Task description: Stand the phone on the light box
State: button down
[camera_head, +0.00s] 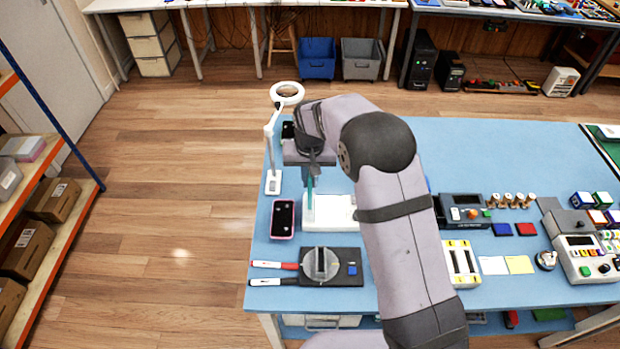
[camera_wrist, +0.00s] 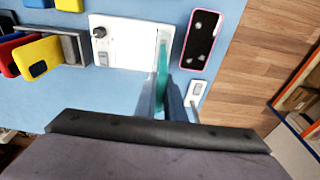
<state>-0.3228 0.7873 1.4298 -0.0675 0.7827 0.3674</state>
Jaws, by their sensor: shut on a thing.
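A thin teal phone (camera_head: 309,193) is held edge-on and upright in my gripper (camera_head: 309,176). In the wrist view the teal phone (camera_wrist: 161,62) stands out between the two fingers (camera_wrist: 161,100), which are shut on it. The white light box (camera_head: 338,212) lies below it, and the phone is over its left end. In the wrist view the light box (camera_wrist: 130,52) has a black knob and a grey switch. I cannot tell whether the phone's lower edge touches the box. My arm hides part of the box's right side in the head view.
A pink-edged phone (camera_head: 283,218) lies flat left of the light box. A magnifier lamp (camera_head: 287,93) stands behind it. A black mat with a round grey stand (camera_head: 320,264) and two markers are in front. A rack with yellow and red phones (camera_wrist: 38,56) shows in the wrist view.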

jog(key=shift+f, duration=0.2)
dwell(0.6)
jog(key=shift+f+b, duration=0.45)
jog(key=shift+f, duration=0.1)
jog(key=shift+f, duration=0.3)
jog(key=shift+f+b, duration=0.25)
jog(key=shift+b, duration=0.05)
jog(key=shift+f, duration=0.5)
dwell(0.7)
jog(key=c, duration=1.4)
grip_release()
jog(key=shift+c, duration=0.2)
jog(key=shift+r, duration=0.15)
